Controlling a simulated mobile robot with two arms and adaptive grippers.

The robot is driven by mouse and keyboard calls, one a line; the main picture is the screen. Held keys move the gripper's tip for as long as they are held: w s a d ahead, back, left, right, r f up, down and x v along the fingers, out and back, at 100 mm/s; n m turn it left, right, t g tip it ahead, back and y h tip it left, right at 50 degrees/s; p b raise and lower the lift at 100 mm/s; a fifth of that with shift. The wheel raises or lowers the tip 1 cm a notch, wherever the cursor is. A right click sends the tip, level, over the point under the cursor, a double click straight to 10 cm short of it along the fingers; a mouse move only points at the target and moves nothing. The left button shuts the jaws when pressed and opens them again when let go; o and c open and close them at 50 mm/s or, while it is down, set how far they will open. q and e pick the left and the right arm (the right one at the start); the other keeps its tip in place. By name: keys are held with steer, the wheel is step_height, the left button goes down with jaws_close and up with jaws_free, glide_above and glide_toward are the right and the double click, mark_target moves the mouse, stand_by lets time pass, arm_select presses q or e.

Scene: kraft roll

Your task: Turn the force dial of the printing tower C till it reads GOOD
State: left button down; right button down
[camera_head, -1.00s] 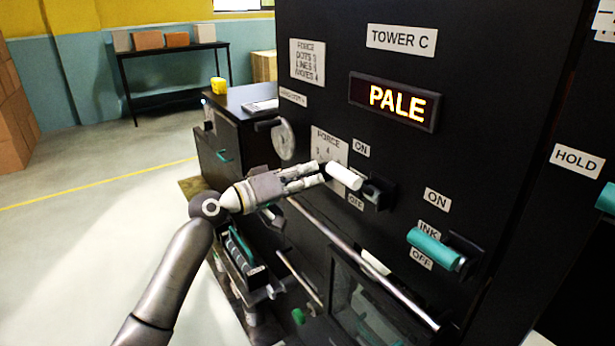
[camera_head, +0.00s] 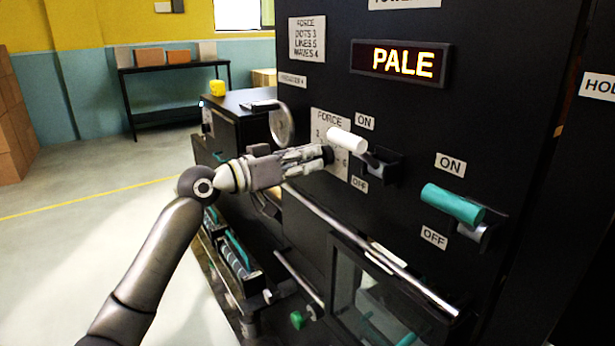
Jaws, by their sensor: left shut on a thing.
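The black printing tower (camera_head: 480,110) fills the right half of the head view. Its lit display (camera_head: 400,63) reads PALE. The FORCE plate (camera_head: 328,119) with its number scale is on the tower's left part, partly covered by my left gripper and the white lever. My left gripper (camera_head: 322,156) reaches in from the left and is shut on a small dark knob, the force dial (camera_head: 328,153), in front of this plate. The dial is mostly hidden by the fingers, and its pointer cannot be read. My right gripper is not in view.
A white-handled ON/OFF lever (camera_head: 347,140) sticks out close beside my left fingertips. A teal-handled lever (camera_head: 452,204) is further right. A card (camera_head: 306,38) lists FORCE values for dots, lines and waves. A handwheel (camera_head: 282,124) and a long metal bar (camera_head: 345,238) are nearby.

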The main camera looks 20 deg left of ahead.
arm_select(q)
steer(key=shift+f+m+b, duration=0.1)
steer(key=shift+m+b, duration=1.15)
steer(key=shift+m, duration=0.15)
steer(key=c, duration=1.5)
jaws_free()
steer(key=v, duration=1.2)
